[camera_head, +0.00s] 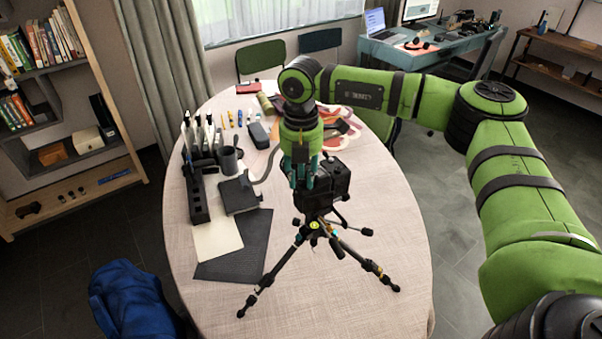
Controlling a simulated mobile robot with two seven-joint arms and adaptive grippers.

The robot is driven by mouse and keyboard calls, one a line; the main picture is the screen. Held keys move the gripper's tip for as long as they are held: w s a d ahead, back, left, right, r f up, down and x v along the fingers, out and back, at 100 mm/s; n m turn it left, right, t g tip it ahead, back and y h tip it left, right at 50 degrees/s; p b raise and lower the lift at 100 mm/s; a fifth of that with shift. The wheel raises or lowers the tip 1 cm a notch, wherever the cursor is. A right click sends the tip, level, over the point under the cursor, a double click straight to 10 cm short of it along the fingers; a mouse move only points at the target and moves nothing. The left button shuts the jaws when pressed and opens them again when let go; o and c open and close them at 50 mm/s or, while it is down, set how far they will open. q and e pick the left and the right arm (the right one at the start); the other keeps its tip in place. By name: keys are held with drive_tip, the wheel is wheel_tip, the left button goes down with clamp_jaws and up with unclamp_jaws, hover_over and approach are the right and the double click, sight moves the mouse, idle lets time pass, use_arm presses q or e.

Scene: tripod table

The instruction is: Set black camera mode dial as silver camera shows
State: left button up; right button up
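A black camera (334,186) sits on a small black tripod (312,232) in the middle of the oval table. My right gripper (302,182) comes down from above at the camera's left top part and overlaps it in the picture. Contact between them cannot be told. Its teal fingers point down, and how far they are apart is unclear. The mode dial is hidden or too small to make out. I cannot pick out a silver camera. My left gripper is not in view.
The pale oval table (400,230) carries a black organiser (197,195), a dark mug (228,160), a dark flat-topped object (238,195) and a dark mat (240,252) at left. A blue chair (130,300) stands at front left. The table's right side is clear.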

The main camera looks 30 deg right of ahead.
sight(301, 181)
drive_tip(key=shift+r, duration=0.1)
wheel_tip(301, 181, up, 12)
idle(0.5)
